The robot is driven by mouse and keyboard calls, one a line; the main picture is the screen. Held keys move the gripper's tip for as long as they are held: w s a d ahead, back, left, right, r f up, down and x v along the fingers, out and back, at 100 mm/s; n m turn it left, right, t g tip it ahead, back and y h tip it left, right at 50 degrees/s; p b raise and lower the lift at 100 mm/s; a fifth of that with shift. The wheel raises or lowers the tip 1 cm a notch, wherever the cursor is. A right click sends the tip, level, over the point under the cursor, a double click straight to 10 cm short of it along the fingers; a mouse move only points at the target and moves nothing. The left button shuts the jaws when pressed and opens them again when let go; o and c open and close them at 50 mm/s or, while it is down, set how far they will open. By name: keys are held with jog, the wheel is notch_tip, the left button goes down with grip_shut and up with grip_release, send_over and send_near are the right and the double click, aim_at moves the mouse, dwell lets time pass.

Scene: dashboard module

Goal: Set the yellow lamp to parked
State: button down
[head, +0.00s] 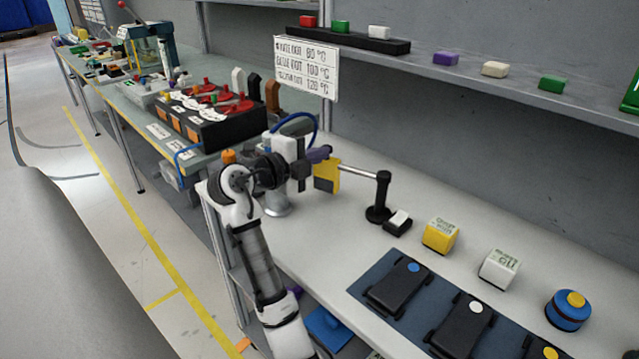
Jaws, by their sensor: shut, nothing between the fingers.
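A yellow square-looking head (327,171) sits at the left end of a thin silver bar (358,170). The bar runs to a black upright post (378,195) on the bench; this looks like the yellow lamp on its swing arm. My gripper (319,154) is shut and empty at the upper left of the yellow head. It overlaps the head in the picture; I cannot tell whether they touch. The far side of the head is hidden. No marking for parked is readable.
A small black block with a white top (397,223) lies by the post. A yellow cube (440,236), a white cube (499,268) and a blue round button box (568,310) stand to the right. Black modules (397,291) lie on a dark blue mat (362,281) in front.

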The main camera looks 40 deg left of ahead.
jog(key=shift+w+a+b, duration=0.25)
jog(key=shift+w+b, duration=0.35)
jog(key=shift+w, duration=0.05)
